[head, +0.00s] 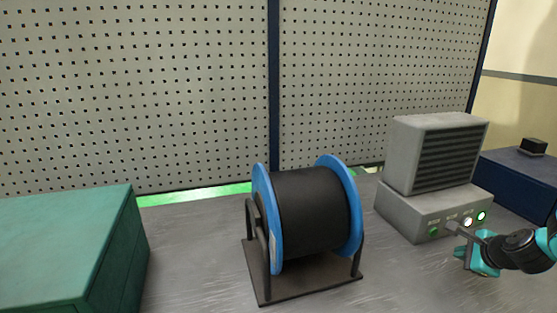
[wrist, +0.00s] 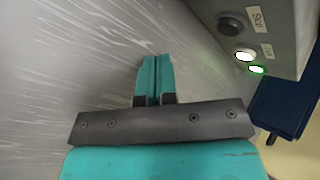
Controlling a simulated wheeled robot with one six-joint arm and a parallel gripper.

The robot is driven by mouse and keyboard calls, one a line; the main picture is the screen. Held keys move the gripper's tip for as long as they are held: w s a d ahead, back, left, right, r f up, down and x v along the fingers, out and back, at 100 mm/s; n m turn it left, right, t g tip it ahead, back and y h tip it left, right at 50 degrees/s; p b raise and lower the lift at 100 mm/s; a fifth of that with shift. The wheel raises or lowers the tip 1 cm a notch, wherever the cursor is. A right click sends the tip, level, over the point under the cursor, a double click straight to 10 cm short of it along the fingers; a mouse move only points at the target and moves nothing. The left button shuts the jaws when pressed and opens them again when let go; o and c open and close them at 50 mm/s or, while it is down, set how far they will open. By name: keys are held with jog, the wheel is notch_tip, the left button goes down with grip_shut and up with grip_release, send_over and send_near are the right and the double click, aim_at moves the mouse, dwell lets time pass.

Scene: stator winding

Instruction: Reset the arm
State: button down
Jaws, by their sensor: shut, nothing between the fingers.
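My gripper (head: 457,238) is at the right of the head view, just in front of the grey machine's control panel. In the wrist view my gripper (wrist: 155,62) shows its two teal fingers pressed together, with nothing between them. The fingertips are over the bare grey table surface. The grey machine (head: 437,155) has a vented upper box on a base with buttons. In the wrist view its panel (wrist: 268,30) is at the upper right, with a dark button, a lit white light and a lit green light. I cannot tell whether the gripper touches the panel.
A spool of black wire (head: 312,213) with blue flanges stands on a dark stand at the middle of the table. A green box (head: 65,240) is at the left. A dark blue box (head: 515,180) is at the right. A perforated panel (head: 135,90) closes the back.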

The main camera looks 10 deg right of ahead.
jog(key=a+r+n, duration=0.1)
jog(key=a+n, duration=0.1)
jog(key=a, duration=0.1)
jog(key=w+a+r+n+g+y, duration=0.1)
jog(key=a+r+n, duration=0.1)
jog(key=a+n, duration=0.1)
jog(key=w+a+r+n+y, duration=0.1)
jog(key=a+r+n, duration=0.1)
jog(key=a+n, duration=0.1)
jog(key=shift+w+a+g, duration=0.25)
jog(key=shift+a+g, duration=0.15)
jog(key=shift+a, duration=0.45)
jog(key=s+a+r+n+g+y, duration=0.1)
jog(key=s+a+r+n, duration=0.4)
jog(key=a, duration=0.5)
jog(key=s+a+r+n+g+y, duration=0.1)
jog(key=s+a+r+n+g, duration=0.2)
jog(key=s+a+r+n, duration=0.3)
jog(key=s+a+r+n+g+y, duration=0.1)
jog(key=s+a+r+n+g, duration=0.2)
jog(key=s+a+r+n, duration=0.3)
jog(key=s+a+n, duration=0.4)
jog(key=a+n, duration=0.3)
jog(key=a, duration=0.2)
jog(key=shift+a, duration=0.15)
